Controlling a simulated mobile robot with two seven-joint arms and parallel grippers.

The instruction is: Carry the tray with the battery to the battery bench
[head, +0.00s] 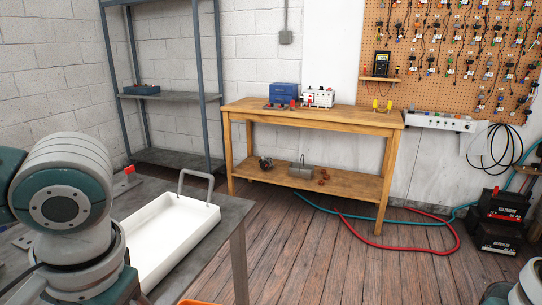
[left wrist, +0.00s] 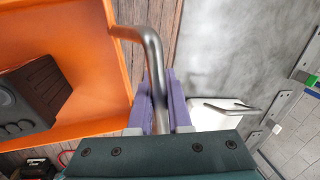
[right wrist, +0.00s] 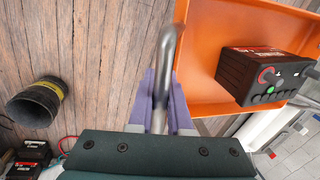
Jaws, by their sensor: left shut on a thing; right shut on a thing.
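The orange tray (left wrist: 85,80) hangs between my grippers; in the head view only a sliver of its rim (head: 197,302) shows at the bottom edge. A black battery (right wrist: 255,78) with a row of round caps lies in the tray; in the left wrist view its dark ribbed side (left wrist: 38,92) shows. My left gripper (left wrist: 158,88) is shut on one bent metal handle (left wrist: 152,45) of the tray. My right gripper (right wrist: 161,88) is shut on the other metal handle (right wrist: 169,48). Both grippers are out of the head view. A wooden bench (head: 325,115) with blue and white boxes stands at the back wall.
A grey table (head: 228,222) with a white handled tray (head: 142,262) is close on the left. A grey shelf rack (head: 150,96) stands behind it. Red and teal hoses (head: 395,248) cross the floor; red-black batteries (head: 500,212) stand at right. Plank floor before the bench is open.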

